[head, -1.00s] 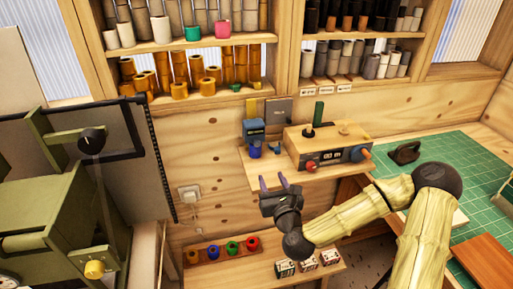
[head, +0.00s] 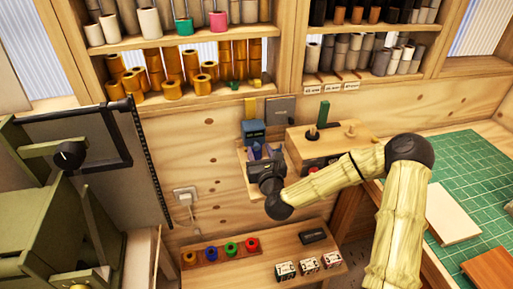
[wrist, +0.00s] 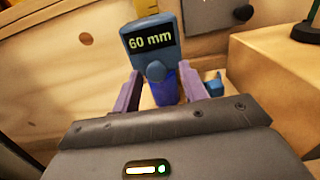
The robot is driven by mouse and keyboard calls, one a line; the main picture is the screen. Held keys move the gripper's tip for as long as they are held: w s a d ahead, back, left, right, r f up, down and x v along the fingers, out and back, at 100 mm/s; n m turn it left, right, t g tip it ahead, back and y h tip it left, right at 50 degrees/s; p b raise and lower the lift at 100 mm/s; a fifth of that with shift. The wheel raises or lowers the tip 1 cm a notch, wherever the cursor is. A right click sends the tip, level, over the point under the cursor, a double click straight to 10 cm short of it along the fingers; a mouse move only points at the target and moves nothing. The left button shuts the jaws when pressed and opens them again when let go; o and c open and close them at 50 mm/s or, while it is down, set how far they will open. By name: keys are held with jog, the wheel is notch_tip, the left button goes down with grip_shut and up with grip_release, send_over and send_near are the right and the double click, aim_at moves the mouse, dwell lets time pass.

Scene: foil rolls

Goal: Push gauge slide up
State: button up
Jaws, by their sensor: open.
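The gauge slide (head: 254,128) is a blue block on the wooden wall, with a yellow scale strip (head: 250,107) above it. In the wrist view the slide (wrist: 151,48) shows a "60 mm" readout, with a round knob (wrist: 156,72) at its lower edge. A darker blue cylinder (wrist: 166,90) stands below the knob. My gripper (wrist: 158,85) is open, its purple fingers on either side of the knob and cylinder. I cannot tell whether they touch. In the head view my gripper (head: 263,151) is just below the slide and partly hides the shelf under it.
A wooden control box (head: 325,145) with a green peg (head: 323,114) stands right of the gauge. A small blue part (wrist: 213,84) lies right of the fingers. A grey plate (head: 281,110) is on the wall. Below, a bench (head: 235,277) holds coloured rolls and small boxes.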

aim_at(259, 135)
jog(key=shift+w+a, duration=0.1)
jog(key=shift+w, duration=0.1)
jog(key=shift+s, duration=0.3)
jog(key=shift+c, duration=1.3)
jog(key=shift+s+a, duration=0.1)
jog(key=shift+s, duration=0.05)
grip_shut()
jog(key=shift+r+p, duration=1.8)
jog(key=shift+r, duration=1.8)
jog(key=shift+o, duration=0.7)
grip_release()
jog(key=shift+o, duration=0.6)
jog(key=shift+f, duration=0.1)
